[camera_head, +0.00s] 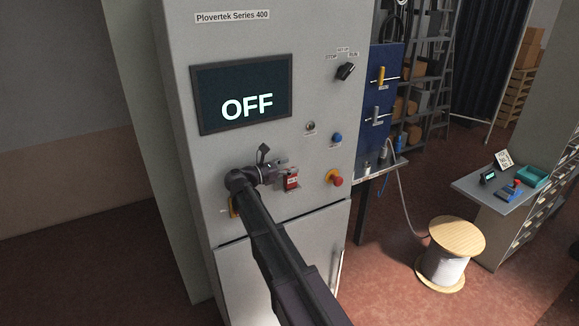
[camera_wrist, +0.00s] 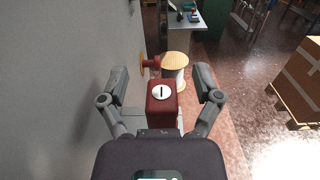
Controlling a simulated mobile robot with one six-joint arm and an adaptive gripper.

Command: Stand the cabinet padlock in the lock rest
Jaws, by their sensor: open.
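The padlock is a red block with a white round keyhole face in the wrist view (camera_wrist: 162,108). It also shows as a small red body at the cabinet front in the head view (camera_head: 291,183). My gripper (camera_wrist: 161,85) is open, with one finger on each side of the padlock and gaps between. In the head view my gripper (camera_head: 284,171) is close to the cabinet front at the padlock. The padlock's shackle and what bears it are hidden. A pale flat piece (camera_wrist: 134,114) shows beside the padlock; I cannot tell whether it is the lock rest.
The grey cabinet (camera_head: 260,235) has a screen reading OFF (camera_head: 243,92). A red emergency button (camera_head: 336,181) sits right of the padlock, with a blue button (camera_head: 337,138) and black selector knob (camera_head: 345,71) above. A cable spool (camera_head: 447,275) stands on the open floor at right.

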